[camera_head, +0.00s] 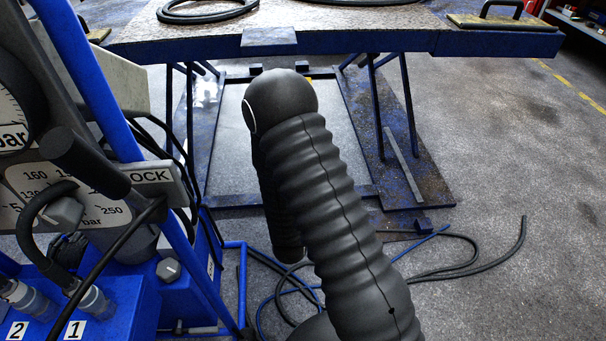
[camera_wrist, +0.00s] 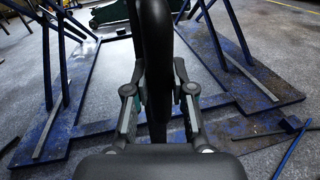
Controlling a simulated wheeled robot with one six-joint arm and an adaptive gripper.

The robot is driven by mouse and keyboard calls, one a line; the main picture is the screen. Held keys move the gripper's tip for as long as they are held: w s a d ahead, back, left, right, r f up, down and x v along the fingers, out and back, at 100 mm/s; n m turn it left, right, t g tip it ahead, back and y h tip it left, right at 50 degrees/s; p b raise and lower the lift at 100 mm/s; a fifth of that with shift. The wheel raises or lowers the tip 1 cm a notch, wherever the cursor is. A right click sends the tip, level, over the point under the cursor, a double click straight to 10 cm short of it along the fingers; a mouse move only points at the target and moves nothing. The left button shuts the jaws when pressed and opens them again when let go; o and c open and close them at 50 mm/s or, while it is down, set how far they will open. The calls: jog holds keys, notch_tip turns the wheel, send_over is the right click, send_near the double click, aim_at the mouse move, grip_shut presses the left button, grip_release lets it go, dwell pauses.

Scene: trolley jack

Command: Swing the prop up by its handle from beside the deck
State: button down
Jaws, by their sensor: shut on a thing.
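My gripper (camera_wrist: 158,85) shows in the wrist view, its two fingers closed on either side of a thick dark bar (camera_wrist: 155,35), which I take for the prop's handle. The bar stands upright in the picture and runs out of the top edge. The rest of the prop is hidden or cannot be told apart. In the head view my black ribbed arm covers the gripper and the handle. The deck (camera_head: 350,35) is a speckled plate with a blue edge, raised on blue legs, beyond my arm.
A blue unit with pressure gauges (camera_head: 75,195) stands close on the left. Black and blue hoses (camera_head: 465,262) lie on the floor. A blue base frame (camera_head: 425,170) lies under the deck. A green object (camera_wrist: 225,14) is at the back.

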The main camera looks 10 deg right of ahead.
jog(key=c, duration=1)
grip_release()
jog(key=shift+o, duration=0.2)
jog(key=v, duration=0.7)
jog(key=shift+s, duration=0.25)
jog(key=shift+a, duration=0.1)
